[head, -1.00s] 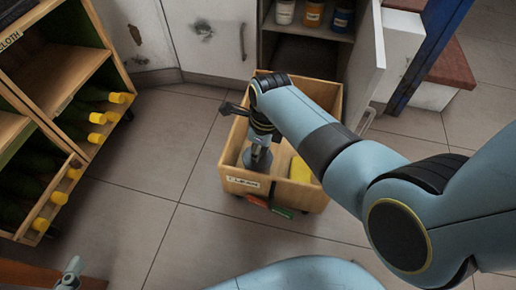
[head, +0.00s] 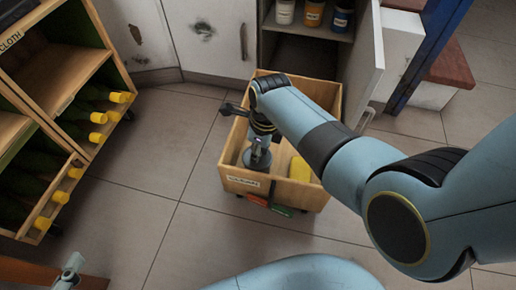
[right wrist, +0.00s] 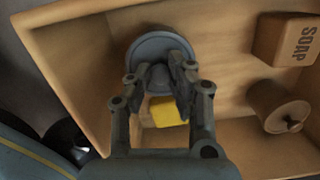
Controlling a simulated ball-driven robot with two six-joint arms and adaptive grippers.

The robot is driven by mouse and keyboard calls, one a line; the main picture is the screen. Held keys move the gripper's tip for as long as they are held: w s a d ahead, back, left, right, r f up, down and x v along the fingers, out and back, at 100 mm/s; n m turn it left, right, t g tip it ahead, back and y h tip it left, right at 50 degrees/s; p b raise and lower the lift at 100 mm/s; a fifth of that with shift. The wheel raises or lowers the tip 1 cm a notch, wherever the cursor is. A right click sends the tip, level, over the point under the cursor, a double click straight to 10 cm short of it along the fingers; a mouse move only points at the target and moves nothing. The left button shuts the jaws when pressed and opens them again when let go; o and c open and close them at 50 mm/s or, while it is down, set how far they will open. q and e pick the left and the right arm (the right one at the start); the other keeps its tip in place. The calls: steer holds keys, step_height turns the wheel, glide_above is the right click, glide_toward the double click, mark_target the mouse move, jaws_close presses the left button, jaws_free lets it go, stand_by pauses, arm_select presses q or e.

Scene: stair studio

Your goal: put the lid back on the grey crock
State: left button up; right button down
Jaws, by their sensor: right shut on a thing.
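My right gripper (right wrist: 162,85) reaches down into a wooden crate on the floor. It is shut on the knob of a round grey lid (right wrist: 142,47), seen from above in the right wrist view. In the head view the grey round shape (head: 257,161) is below the gripper, near the crate's front left. The grey crock's body is mostly hidden under the lid and gripper. I cannot tell whether the lid touches its rim.
The wooden crate (head: 234,183) also holds a yellow block (head: 300,169), a block marked SOAP (right wrist: 288,40) and a brown lidded pot (right wrist: 278,105). A bottle rack (head: 78,62) stands left. An open cupboard door (head: 368,70) is behind. Floor is clear left of the crate.

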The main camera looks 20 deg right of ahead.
steer(key=c, duration=1.1)
jaws_free()
steer(key=shift+c, duration=0.2)
steer(key=shift+o, duration=0.2)
steer(key=o, duration=0.4)
steer(key=shift+o, duration=0.2)
steer(key=shift+r, duration=0.1)
steer(key=shift+r+p, duration=3.3)
steer(key=shift+r, duration=0.15)
arm_select(q)
step_height(320, 180, up, 8)
steer(key=w+t, duration=0.1)
steer(key=w, duration=0.1)
steer(key=shift+r, duration=0.15)
arm_select(e)
steer(key=shift+f, duration=0.1)
